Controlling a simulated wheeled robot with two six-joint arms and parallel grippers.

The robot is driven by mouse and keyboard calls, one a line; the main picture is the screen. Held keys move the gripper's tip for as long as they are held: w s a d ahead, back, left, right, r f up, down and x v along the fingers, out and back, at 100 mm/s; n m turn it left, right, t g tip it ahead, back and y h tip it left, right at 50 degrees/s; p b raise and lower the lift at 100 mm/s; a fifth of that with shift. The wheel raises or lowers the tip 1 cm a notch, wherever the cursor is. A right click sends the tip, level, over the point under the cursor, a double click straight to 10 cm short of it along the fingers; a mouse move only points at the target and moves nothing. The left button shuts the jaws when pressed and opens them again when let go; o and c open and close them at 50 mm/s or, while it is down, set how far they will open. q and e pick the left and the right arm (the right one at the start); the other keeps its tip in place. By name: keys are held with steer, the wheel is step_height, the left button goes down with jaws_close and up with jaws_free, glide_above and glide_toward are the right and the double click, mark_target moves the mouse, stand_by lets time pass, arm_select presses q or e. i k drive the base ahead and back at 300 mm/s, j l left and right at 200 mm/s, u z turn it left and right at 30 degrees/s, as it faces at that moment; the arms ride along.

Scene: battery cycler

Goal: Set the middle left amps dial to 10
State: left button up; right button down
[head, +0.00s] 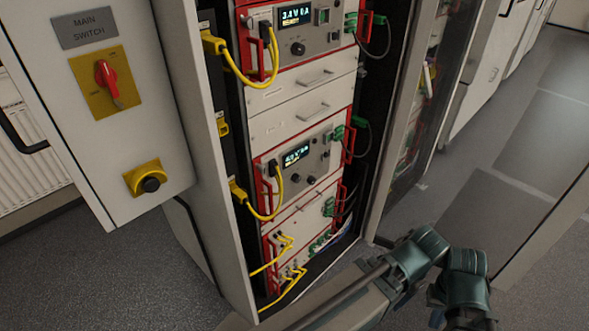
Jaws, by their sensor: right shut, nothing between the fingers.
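The middle power unit (318,150) sits in the rack, with a red frame and a small lit display (296,155) whose digits are too small to read. Two dark round dials sit below the display, a left one (297,177) and a right one (310,180). Their labels and pointer settings cannot be read. My right gripper (458,318) is low at the bottom right edge, partly cut off by the frame. It is shut and empty, well apart from the dials, to their lower right. My left gripper is not in view.
An upper unit (318,42) has its own display and dial. Yellow cables (240,75) hang at the rack's left, green plugs (338,132) at its right. A cabinet door with a red main switch (107,80) stands open at left.

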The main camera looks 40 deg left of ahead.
mark_target(311, 180)
steer(key=u, duration=1.15)
